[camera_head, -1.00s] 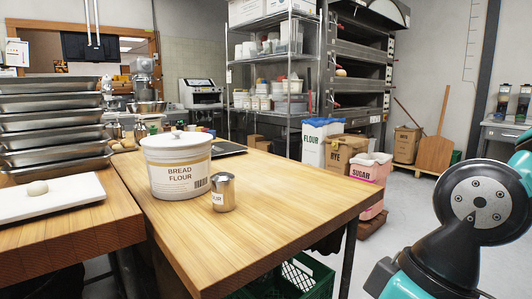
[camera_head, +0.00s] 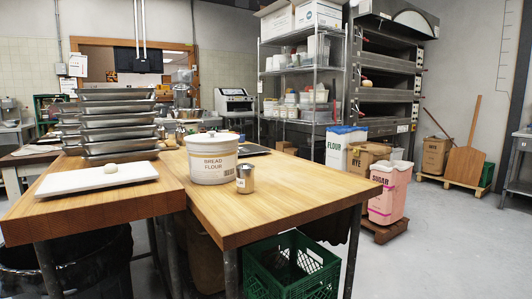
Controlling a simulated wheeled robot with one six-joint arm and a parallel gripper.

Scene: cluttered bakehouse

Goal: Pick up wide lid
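A wide white lid (camera_head: 207,136) shows as a pale top on the white bread flour tub (camera_head: 214,164). It is seen nearly edge-on, so I cannot tell how firmly it sits. The tub stands upright on the wooden table (camera_head: 290,196), towards its left side. A small metal canister (camera_head: 245,179) stands just right of the tub, in front of it. My gripper is not in view.
A green crate (camera_head: 290,268) is under the table.

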